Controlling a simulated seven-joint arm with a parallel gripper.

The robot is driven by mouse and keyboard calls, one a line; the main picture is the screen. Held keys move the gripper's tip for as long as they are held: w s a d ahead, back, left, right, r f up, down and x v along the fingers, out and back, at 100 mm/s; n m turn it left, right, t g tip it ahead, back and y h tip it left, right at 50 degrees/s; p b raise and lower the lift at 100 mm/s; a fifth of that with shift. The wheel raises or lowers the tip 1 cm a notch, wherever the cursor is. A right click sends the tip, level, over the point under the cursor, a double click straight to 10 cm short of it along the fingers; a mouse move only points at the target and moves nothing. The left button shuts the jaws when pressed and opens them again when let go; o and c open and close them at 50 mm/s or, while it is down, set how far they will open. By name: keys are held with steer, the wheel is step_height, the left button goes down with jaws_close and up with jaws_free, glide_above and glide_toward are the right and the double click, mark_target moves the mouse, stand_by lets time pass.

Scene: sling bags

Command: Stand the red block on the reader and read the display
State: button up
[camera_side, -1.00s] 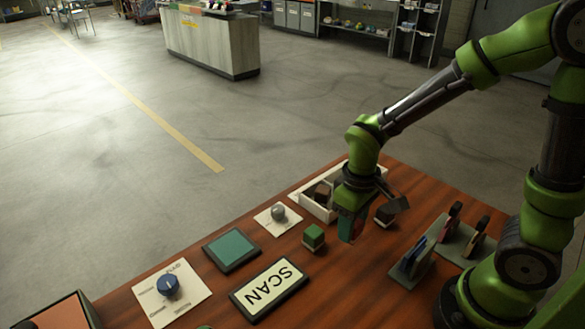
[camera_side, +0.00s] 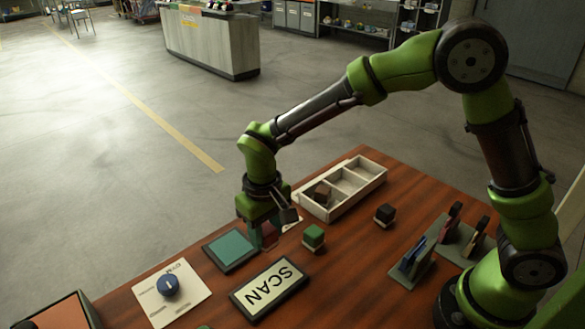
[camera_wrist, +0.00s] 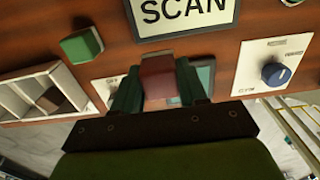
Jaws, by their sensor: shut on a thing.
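My gripper (camera_side: 259,234) is shut on the red block (camera_wrist: 158,76), which sits between the two green fingers in the wrist view. In the side view the block (camera_side: 268,231) is mostly hidden by the gripper. The flat teal pad in a dark frame (camera_side: 229,247), which looks like the reader, lies by the right of the gripper's fingers in the wrist view (camera_wrist: 206,74), partly covered. The block is near the pad's right edge in the side view; I cannot tell whether it touches anything below. The display (camera_side: 268,287) reads SCAN.
A green-topped block (camera_side: 313,237) stands close right of the gripper. A white tray (camera_side: 375,182) holds a dark block. A dark block (camera_side: 385,214), a blue knob panel (camera_side: 168,286) and a rack (camera_side: 412,262) stand on the wooden table.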

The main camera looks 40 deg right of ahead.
steer(key=w+a, duration=0.1)
steer(key=w, duration=0.1)
steer(key=w+a, duration=0.1)
steer(key=w, duration=0.2)
steer(key=w+a+f, duration=0.1)
steer(key=w+a, duration=0.1)
steer(key=w, duration=0.1)
steer(key=shift+w, duration=0.25)
steer(key=shift+s+f, duration=0.1)
steer(key=shift+f, duration=1.6)
steer(key=shift+f, duration=0.15)
steer(key=o, duration=1.1)
steer(key=shift+f, duration=0.1)
steer(key=shift+c, duration=0.2)
